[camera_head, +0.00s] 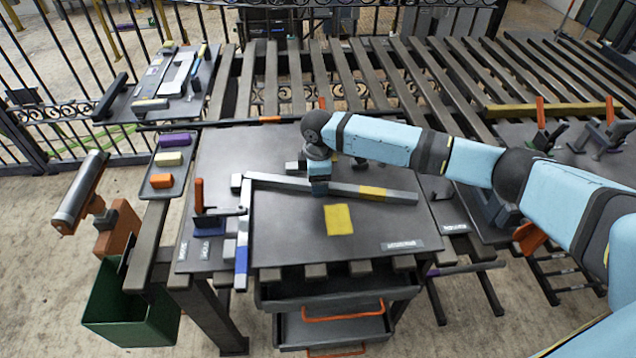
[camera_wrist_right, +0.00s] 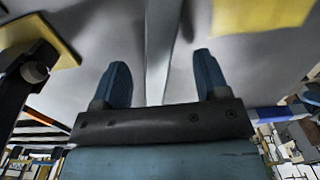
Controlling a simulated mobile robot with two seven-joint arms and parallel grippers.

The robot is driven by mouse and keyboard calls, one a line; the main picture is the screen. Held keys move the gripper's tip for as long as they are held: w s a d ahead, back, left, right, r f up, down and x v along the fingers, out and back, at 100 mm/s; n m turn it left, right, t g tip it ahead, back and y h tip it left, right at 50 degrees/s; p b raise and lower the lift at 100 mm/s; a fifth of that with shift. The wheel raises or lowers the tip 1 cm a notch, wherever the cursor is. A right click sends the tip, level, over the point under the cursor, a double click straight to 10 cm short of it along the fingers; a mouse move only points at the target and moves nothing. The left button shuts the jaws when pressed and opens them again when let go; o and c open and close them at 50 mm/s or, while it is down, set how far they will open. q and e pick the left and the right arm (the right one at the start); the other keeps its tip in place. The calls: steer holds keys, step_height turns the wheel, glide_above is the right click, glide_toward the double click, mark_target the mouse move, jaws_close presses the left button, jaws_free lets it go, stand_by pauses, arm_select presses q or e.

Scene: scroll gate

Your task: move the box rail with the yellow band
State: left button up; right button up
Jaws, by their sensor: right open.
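The grey box rail (camera_head: 345,189) with the yellow band (camera_head: 372,191) lies across the dark table, its left end close to a second rail (camera_head: 242,245) with blue and white bands. These two rails form a corner. My right gripper (camera_head: 319,188) points down at the banded rail, left of the yellow band. In the right wrist view its two blue fingers (camera_wrist_right: 161,82) are apart, with a narrow grey strip between them that looks like the rail. I cannot tell whether they touch it. My left gripper is not in view.
A yellow square (camera_head: 339,219) is on the tabletop in front of the rail. An orange-handled clamp (camera_head: 200,200) stands at the left. A tray (camera_head: 170,163) of coloured blocks is beside the table, and a green bin (camera_head: 130,305) is below. The front right tabletop is mostly clear.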

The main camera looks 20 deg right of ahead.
step_height(320, 180, up, 12)
stand_by(0.3)
stand_by(0.3)
